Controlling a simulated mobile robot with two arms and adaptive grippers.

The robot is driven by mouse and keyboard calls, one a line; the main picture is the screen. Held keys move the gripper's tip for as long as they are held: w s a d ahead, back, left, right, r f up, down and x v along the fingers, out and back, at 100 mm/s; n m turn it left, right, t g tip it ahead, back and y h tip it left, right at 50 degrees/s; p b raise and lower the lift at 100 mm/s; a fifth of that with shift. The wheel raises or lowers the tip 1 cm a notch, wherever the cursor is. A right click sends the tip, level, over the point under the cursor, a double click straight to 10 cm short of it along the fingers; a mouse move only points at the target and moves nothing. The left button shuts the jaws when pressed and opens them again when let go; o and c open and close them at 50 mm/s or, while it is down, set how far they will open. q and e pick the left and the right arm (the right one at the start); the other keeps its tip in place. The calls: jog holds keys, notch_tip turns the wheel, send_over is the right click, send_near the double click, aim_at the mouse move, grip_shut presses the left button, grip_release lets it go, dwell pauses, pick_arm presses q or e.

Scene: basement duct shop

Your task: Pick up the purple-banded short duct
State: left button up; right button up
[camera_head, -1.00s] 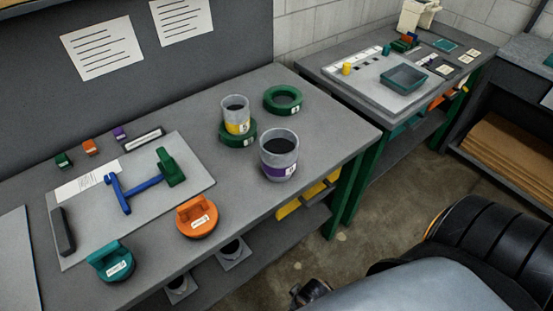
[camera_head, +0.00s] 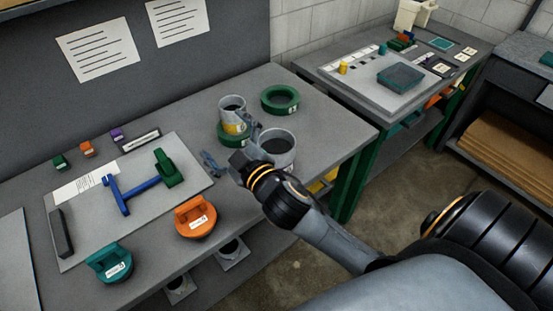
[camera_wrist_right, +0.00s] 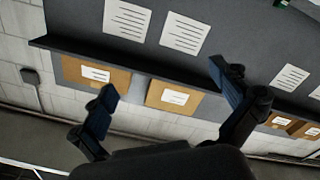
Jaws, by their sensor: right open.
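The purple-banded short duct (camera_head: 277,146) is a grey open cylinder standing upright on the workbench in the head view. My right wrist covers its lower part, so its purple band is hidden. My right gripper (camera_head: 229,136) is open and empty, reaching over the bench just left of this duct, with one finger near the duct's left side. Whether it touches cannot be told. My left gripper is not in view.
A yellow-banded duct (camera_head: 232,112) stands in a green ring (camera_head: 224,137) close to my right gripper. Another green ring (camera_head: 281,98) lies behind. A grey board (camera_head: 150,205) with a blue tool (camera_head: 130,191) and an orange-handled disc (camera_head: 196,216) lie to the left.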

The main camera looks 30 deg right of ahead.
jog(key=w+a+r+n+t+y, duration=0.2)
jog(key=a+r+n+y, duration=0.55)
jog(key=r, duration=0.25)
jog(key=s+a+r+n+g+y, duration=0.1)
jog(key=s+a+n+g+y, duration=0.1)
jog(key=a+n+g+y, duration=0.45)
jog(key=s+a+r+n+g+y, duration=0.15)
jog(key=n+g+y, duration=0.25)
jog(key=n, duration=0.6)
jog(key=n+g+h+p, duration=0.2)
jog(key=n+g+h, duration=0.6)
jog(key=h, duration=1.1)
send_over(276, 150)
jog(key=shift+m+g, duration=0.75)
jog(key=shift+m, duration=0.15)
notch_tip(276, 150, down, 20)
jog(key=shift+s+f, duration=0.15)
jog(key=shift+f, duration=0.05)
notch_tip(276, 150, down, 5)
jog(key=shift+r+p, duration=0.1)
jog(key=shift+p, duration=1.15)
jog(key=shift+f, duration=0.3)
jog(key=c, duration=1)
jog(key=shift+c, duration=0.2)
